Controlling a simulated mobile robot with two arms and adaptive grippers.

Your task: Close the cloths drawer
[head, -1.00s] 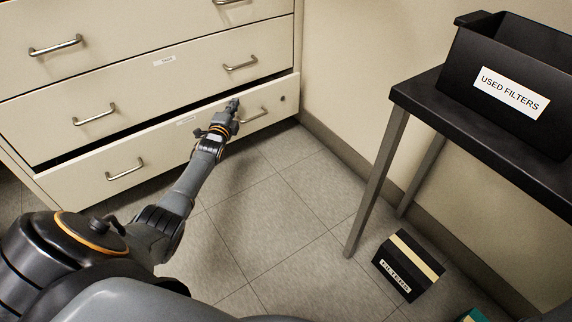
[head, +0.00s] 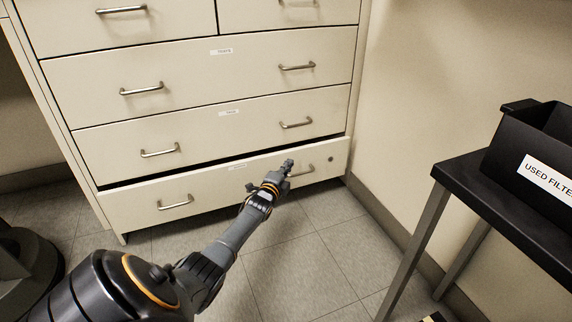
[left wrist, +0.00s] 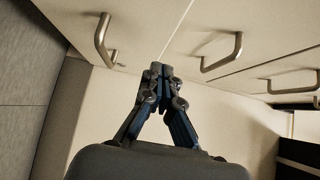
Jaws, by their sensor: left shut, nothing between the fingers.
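The bottom drawer (head: 225,185) of the cream cabinet stands slightly open, with a dark gap along its top edge. Its label is too small to read, so I cannot tell if it is the cloths drawer. It has two metal handles, and the right one (head: 301,171) is beside my left gripper (head: 287,165). The gripper is shut and empty, at the right half of the drawer front; whether it touches is unclear. In the left wrist view, the shut fingers (left wrist: 160,72) point at the cabinet front between two handles. My right gripper is not in view.
The drawers above (head: 205,128) look closed. A dark table (head: 500,190) with a black used-filters bin (head: 535,150) stands at the right by the wall. Tiled floor (head: 320,250) is free between cabinet and table.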

